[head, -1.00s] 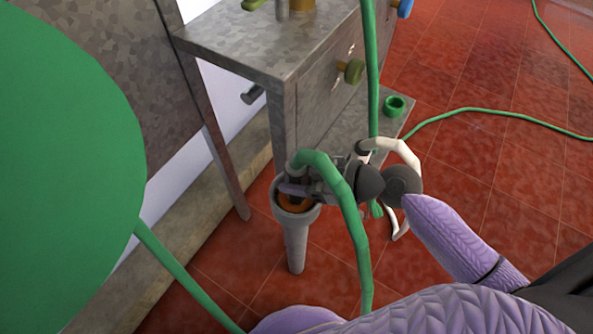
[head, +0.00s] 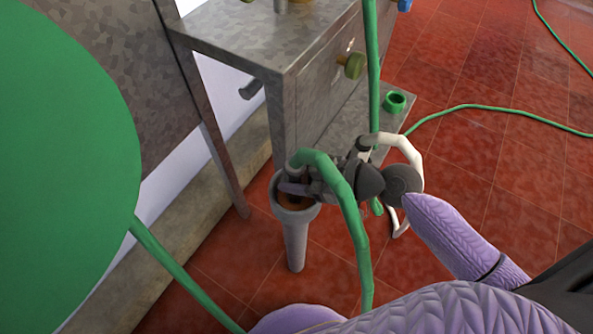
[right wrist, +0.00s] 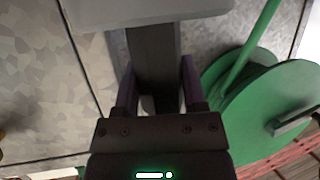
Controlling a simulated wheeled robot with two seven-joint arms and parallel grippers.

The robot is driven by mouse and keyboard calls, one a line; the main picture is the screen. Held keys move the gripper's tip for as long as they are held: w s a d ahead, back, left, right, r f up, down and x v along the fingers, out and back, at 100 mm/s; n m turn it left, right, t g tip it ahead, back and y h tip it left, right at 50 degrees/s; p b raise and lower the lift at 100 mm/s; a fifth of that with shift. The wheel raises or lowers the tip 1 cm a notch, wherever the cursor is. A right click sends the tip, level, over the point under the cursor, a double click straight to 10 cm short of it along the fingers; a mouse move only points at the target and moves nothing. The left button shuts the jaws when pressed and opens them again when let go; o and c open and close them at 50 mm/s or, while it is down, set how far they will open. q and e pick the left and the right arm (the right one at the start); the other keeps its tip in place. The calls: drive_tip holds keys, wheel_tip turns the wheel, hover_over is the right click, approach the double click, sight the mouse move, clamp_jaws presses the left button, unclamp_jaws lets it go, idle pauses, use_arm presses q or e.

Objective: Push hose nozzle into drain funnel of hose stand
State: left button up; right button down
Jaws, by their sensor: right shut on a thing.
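The hose nozzle (head: 293,164) is a grey end piece on the thick green hose (head: 344,195), which arches over my right gripper. My right gripper (head: 293,188) is shut on it, with purple fingertips right at the mouth of the grey drain funnel (head: 295,232). The nozzle's lower end is hidden by the fingers and rim, so I cannot tell how deep it sits. A brown-orange patch shows inside the funnel. In the right wrist view the two fingers (right wrist: 160,90) grip a dark grey body (right wrist: 153,55). My left gripper is not in view.
The grey metal hose stand (head: 310,90) rises just behind the funnel, with a brass knob (head: 352,66) on its face. A large green disc (head: 60,160) fills the left. A green ring (head: 395,103) sits on the lower shelf.

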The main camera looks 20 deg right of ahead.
drive_tip(key=shift+c, duration=0.3)
unclamp_jaws()
